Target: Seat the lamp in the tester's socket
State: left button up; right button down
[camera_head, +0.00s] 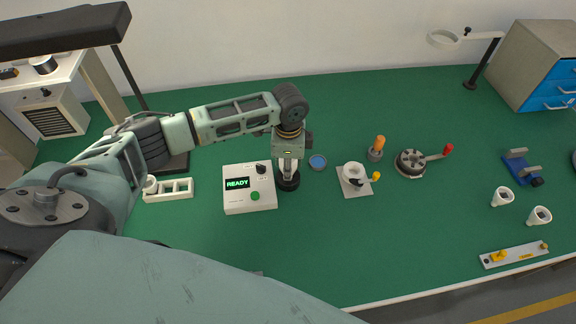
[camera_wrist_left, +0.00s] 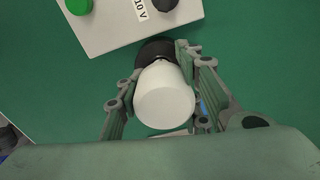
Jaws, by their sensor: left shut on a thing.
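The tester (camera_head: 240,205) is a white box with a green READY display, a green button and a black knob; part of it also shows in the left wrist view (camera_wrist_left: 115,25). A round black socket (camera_head: 289,183) stands at its right side and also shows in the left wrist view (camera_wrist_left: 153,48). My left gripper (camera_head: 288,168) is above the socket, pointing down. In the left wrist view its fingers are shut on the white lamp (camera_wrist_left: 165,98), whose lower end meets or overlaps the socket. I cannot tell whether the lamp is inside it. My right gripper is out of view.
A white slotted rack (camera_head: 168,196) is left of the tester. A blue disc (camera_head: 317,162) and a white plate with a ring (camera_head: 355,188) are to the right. Two white lamp-like pieces (camera_head: 502,197) (camera_head: 539,215) lie far right. Green table between is clear.

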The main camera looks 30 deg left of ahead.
pick_arm(q)
jog(key=shift+f, duration=0.4)
dwell(0.3)
jog(key=o, duration=1.3)
jog(key=shift+c, duration=0.2)
notch_tip(320, 180, up, 12)
